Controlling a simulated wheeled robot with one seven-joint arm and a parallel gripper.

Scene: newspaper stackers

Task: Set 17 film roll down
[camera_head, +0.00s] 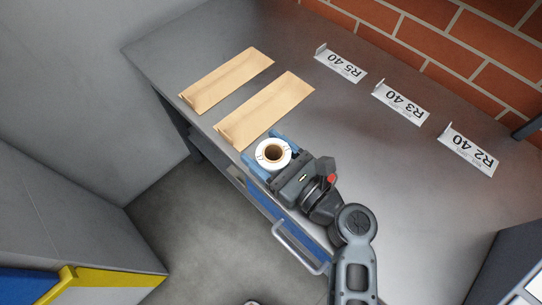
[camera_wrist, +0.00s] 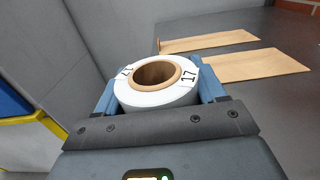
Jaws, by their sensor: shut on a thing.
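The film roll (camera_head: 262,160) is a white roll with a brown cardboard core. In the wrist view the roll (camera_wrist: 158,97) bears the number 17 in two places. My gripper (camera_head: 267,153) is shut on it, with a blue finger on each side; the fingers also show in the wrist view (camera_wrist: 157,92). The roll's core opening faces up. In the head view it is at the table's front edge, close to the nearer brown envelope. Whether its underside touches the table is hidden.
Three white label stands, R5 40 (camera_head: 340,65), R3 40 (camera_head: 401,101) and R2 40 (camera_head: 468,149), stand along the brick wall (camera_head: 440,45). The table between the envelopes and labels is clear.

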